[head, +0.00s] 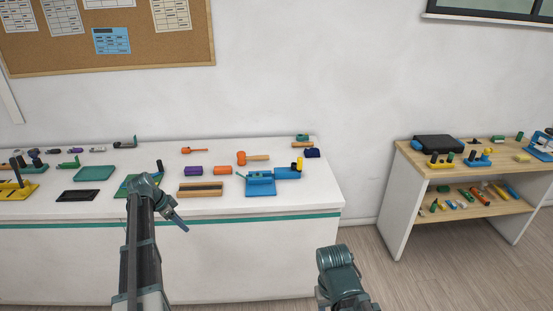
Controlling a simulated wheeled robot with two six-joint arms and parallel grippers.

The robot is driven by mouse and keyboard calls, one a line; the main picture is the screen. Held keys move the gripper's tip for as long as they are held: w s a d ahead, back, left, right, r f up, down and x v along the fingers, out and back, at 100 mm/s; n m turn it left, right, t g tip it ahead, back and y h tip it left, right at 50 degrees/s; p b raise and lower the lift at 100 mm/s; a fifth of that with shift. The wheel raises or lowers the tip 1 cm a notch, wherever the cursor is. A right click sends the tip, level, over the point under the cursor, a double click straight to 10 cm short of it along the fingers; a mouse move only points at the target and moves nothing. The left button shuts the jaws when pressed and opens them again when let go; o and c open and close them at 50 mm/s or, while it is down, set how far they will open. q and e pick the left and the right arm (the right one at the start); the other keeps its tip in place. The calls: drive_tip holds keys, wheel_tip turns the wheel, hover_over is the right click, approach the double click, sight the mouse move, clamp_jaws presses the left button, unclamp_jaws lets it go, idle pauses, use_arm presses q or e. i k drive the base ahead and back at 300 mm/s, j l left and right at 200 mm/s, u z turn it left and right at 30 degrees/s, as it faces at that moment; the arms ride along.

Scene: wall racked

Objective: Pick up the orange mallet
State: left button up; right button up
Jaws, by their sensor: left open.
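The orange mallet (241,158) lies on the white counter, right of the middle of its top, with its light wooden handle pointing right. My left gripper (181,222) is in front of the counter's front edge, left of the mallet and nearer to me, apart from it. It is open and holds nothing that I can see. A part of my right arm (340,275) shows at the bottom, but its gripper is not visible.
The white counter (300,207) also holds a smaller orange tool (194,150), a purple block (193,171), an orange block (223,170), a wooden-edged tray (201,193) and a blue fixture (262,191) near the mallet. A wooden shelf unit (405,153) stands at right. Floor between is clear.

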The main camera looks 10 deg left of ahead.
sight(241, 157)
drive_tip(key=i+j+z, duration=0.15)
drive_tip(key=z, duration=0.15)
drive_tip(key=i+j+z, duration=0.15)
drive_tip(key=j+z, duration=0.15)
drive_tip(key=i+j+z, duration=0.1)
drive_tip(key=j+z, duration=0.2)
drive_tip(key=i+j, duration=0.1)
drive_tip(key=j, duration=0.45)
drive_tip(key=i+j+z, duration=0.1)
drive_tip(key=j, duration=0.45)
drive_tip(key=i+j+z, duration=0.1)
drive_tip(key=j, duration=0.5)
drive_tip(key=i+j, duration=0.1)
drive_tip(key=j, duration=0.45)
